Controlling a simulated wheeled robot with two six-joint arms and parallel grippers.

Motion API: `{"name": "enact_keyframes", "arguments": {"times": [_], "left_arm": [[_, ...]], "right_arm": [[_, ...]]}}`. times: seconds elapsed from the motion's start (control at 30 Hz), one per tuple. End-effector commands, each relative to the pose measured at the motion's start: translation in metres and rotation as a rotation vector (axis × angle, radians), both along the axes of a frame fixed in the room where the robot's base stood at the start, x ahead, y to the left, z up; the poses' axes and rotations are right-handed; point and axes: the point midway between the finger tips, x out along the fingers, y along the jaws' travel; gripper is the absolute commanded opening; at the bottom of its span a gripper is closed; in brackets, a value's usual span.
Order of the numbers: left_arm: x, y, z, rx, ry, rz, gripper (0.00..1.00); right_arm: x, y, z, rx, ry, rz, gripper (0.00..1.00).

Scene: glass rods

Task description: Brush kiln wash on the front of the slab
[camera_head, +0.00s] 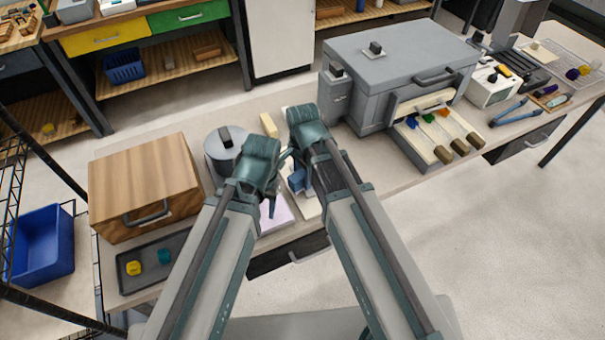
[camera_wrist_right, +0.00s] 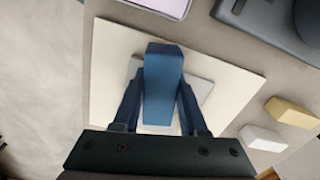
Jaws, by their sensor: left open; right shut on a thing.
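In the right wrist view, my right gripper (camera_wrist_right: 160,110) is shut on a blue block-like piece (camera_wrist_right: 164,75), perhaps the brush's handle; no bristles show. It is above a pale grey-white slab (camera_wrist_right: 200,88), which lies on a larger cream board (camera_wrist_right: 110,65). The blue piece hides the slab's middle; whether it touches the slab cannot be told. In the head view, the blue piece (camera_head: 297,181) shows below my right wrist, and the board (camera_head: 309,207) is mostly hidden by my arms. My left gripper (camera_head: 273,207) is open and empty, left of the board, over a lilac sheet (camera_head: 278,218).
A lidded grey pot (camera_head: 216,148) and a wooden box (camera_head: 145,185) stand left. A yellow block (camera_head: 269,125) lies behind my grippers. A grey kiln-like box (camera_head: 400,75) stands right, with a tray of coloured rods (camera_head: 425,143). A dark tray (camera_head: 188,245) lies front left.

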Motion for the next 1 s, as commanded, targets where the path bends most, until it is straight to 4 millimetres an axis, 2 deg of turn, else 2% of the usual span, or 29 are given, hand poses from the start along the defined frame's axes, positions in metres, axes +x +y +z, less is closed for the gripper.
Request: {"name": "enact_keyframes", "arguments": {"times": [0.27, 0.7, 1.0], "left_arm": [[0.000, 0.000, 0.000, 0.000, 0.000, 0.000, 0.50], [0.000, 0.000, -0.002, 0.000, 0.000, 0.000, 0.50], [0.000, 0.000, -0.001, 0.000, 0.000, 0.000, 0.50]], "right_arm": [[0.003, -0.006, 0.000, -0.002, -0.001, -0.001, 0.00], [0.014, -0.038, -0.002, -0.003, -0.002, -0.001, 0.00], [0.016, -0.043, -0.001, -0.003, -0.002, -0.002, 0.00]]}}
